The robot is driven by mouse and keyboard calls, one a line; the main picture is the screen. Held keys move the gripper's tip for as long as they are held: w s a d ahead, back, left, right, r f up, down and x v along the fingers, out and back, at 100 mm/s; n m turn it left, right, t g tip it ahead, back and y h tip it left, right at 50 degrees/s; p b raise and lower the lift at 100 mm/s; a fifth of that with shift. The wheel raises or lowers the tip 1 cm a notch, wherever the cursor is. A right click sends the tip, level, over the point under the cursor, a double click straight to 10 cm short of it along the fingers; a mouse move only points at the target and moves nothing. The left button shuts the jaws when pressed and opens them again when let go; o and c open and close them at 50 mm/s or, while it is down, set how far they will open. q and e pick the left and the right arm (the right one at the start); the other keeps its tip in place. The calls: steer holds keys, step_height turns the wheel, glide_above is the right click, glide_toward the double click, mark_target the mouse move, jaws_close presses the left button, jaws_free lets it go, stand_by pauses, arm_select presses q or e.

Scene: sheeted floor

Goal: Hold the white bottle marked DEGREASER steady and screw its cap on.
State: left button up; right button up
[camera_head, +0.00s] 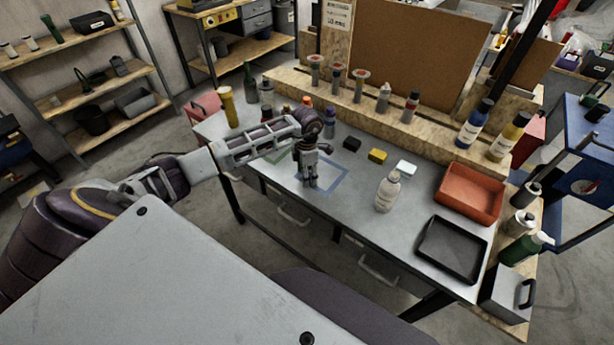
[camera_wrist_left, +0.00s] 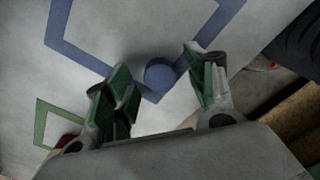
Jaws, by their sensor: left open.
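The white bottle (camera_head: 386,194) stands upright on the grey workbench, right of my left gripper and apart from it. Its label is too small to read. My left gripper (camera_head: 311,184) points down over the blue square outline on the bench. It is open in the left wrist view (camera_wrist_left: 163,88), with nothing gripped. A round blue cap-like piece (camera_wrist_left: 160,74) shows between and beyond its fingers, by a corner of the outline. I cannot make it out in the head view. My right gripper is not in view.
Several bottles line the back ledge.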

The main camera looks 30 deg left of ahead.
arm_select(q)
steer(key=c, duration=0.8)
steer(key=shift+r, duration=0.1)
steer(key=shift+r+b, duration=0.8)
steer(key=shift+r, duration=4.15)
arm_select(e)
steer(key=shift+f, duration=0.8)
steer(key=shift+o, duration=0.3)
